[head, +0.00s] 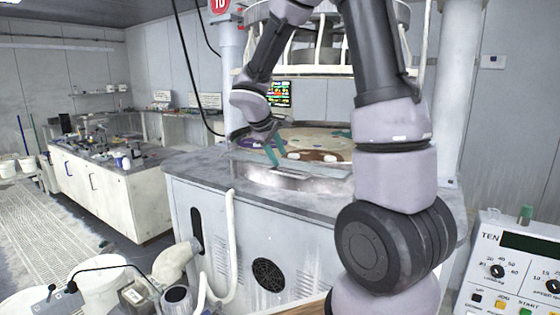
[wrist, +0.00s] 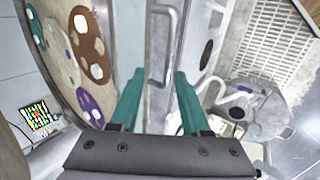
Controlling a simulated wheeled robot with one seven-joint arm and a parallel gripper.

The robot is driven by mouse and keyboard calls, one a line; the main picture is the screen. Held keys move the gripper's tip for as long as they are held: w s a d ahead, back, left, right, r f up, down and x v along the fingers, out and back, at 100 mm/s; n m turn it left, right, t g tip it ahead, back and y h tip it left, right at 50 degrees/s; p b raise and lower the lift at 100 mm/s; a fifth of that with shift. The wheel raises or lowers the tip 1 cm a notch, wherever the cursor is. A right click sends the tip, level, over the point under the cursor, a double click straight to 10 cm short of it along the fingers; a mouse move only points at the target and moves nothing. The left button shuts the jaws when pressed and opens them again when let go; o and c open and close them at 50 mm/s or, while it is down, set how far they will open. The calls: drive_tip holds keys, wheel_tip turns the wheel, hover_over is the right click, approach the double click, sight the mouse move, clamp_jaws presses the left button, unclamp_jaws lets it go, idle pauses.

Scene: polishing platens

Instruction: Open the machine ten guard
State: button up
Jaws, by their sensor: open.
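The machine ten guard (head: 300,178) is a curved, greyish front panel around the near side of the round platen. In the wrist view the guard (wrist: 188,30) carries a pale D-shaped bar handle (wrist: 172,45). My gripper (head: 276,152) has teal fingers and is low over the platen's front edge. In the wrist view my gripper (wrist: 159,72) is open, and the handle's lower end shows between the fingertips. No grip on the handle shows; I cannot tell the remaining depth. In the head view my arm hides the guard's right part.
The platen (wrist: 70,50) holds brown and purple carriers. A control box marked TEN (head: 515,262) stands at the lower right. A pale hose (head: 231,240) runs down the cabinet front, beside buckets and a pump. A bench (head: 110,190) stands at left.

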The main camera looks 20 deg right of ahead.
drive_tip(key=v, duration=0.7)
drive_tip(key=shift+r, duration=0.2)
drive_tip(key=shift+s+a, duration=0.1)
drive_tip(key=shift+f, duration=0.15)
drive_tip(key=c, duration=0.5)
drive_tip(key=f+n, duration=0.2)
drive_tip(key=f+n+h, duration=0.1)
drive_tip(key=f+n, duration=0.2)
drive_tip(key=a+f+n+h, duration=0.1)
drive_tip(key=f+n, duration=0.1)
drive_tip(key=shift+w+f, duration=0.15)
drive_tip(key=shift+w, duration=0.1)
clamp_jaws()
wheel_tip(320, 180, down, 6)
drive_tip(key=a+n+t+h, duration=0.2)
drive_tip(key=n+t, duration=0.1)
drive_tip(key=n, duration=0.6)
drive_tip(key=w+d+f+n, duration=0.2)
drive_tip(key=w+d+f, duration=0.3)
drive_tip(key=w+d, duration=0.1)
drive_tip(key=shift+a+r, duration=0.1)
drive_tip(key=shift+r, duration=1.75)
